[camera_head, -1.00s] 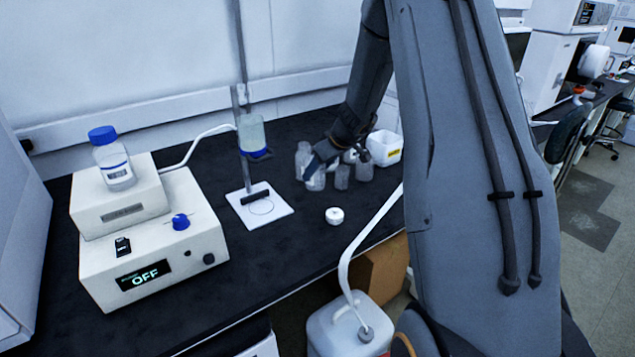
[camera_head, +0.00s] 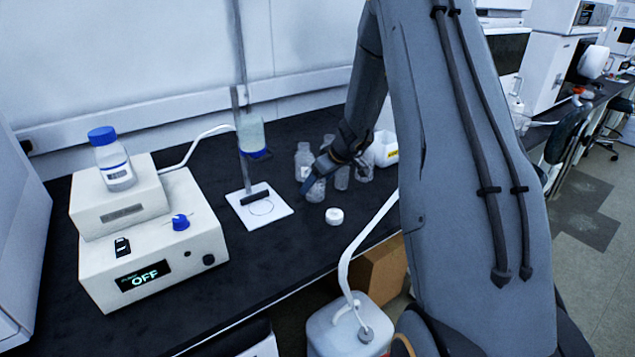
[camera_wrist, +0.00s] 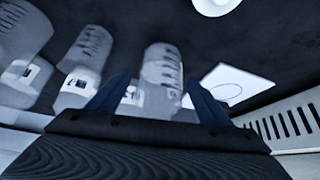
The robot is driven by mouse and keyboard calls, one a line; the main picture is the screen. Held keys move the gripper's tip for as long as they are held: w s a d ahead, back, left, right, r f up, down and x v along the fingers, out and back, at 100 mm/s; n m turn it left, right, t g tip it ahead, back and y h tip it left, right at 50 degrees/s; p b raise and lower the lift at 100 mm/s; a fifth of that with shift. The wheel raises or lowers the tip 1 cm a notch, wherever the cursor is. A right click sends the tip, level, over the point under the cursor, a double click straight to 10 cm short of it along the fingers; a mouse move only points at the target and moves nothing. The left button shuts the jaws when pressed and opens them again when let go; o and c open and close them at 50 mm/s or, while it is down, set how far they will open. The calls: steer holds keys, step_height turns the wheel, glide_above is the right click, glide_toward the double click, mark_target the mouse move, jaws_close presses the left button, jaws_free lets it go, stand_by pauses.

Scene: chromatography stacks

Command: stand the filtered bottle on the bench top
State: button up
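Several clear bottles stand on the black bench top (camera_head: 262,262). A blue-capped bottle (camera_head: 115,172) stands on the white device. No mark tells which bottle is the filtered one.
A white cap (camera_head: 334,216) lies in front of the bottles. A stand with a white plate (camera_head: 278,215) and a held vessel (camera_head: 251,132) is to the left. A white control box reads OFF (camera_head: 145,275). A white tub (camera_head: 386,155) stands at the right.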

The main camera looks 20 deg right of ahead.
stand_by(0.3)
steer(key=shift+r+p, duration=0.2)
steer(key=shift+p, duration=0.15)
steer(key=b+v, duration=0.3)
steer(key=v, duration=0.9)
steer(key=s+a+m+g, duration=0.2)
steer(key=s+a+g, duration=0.1)
steer(key=s+a, duration=0.9)
steer(key=s+a+f+m+g+h, duration=0.1)
steer(key=s+a, duration=0.1)
steer(key=s, duration=0.6)
steer(key=s+a+f+m+g+h, duration=0.1)
steer(key=s+a, duration=0.2)
steer(key=s, duration=0.6)
steer(key=shift+f+g, duration=0.15)
steer(key=shift+g, duration=0.25)
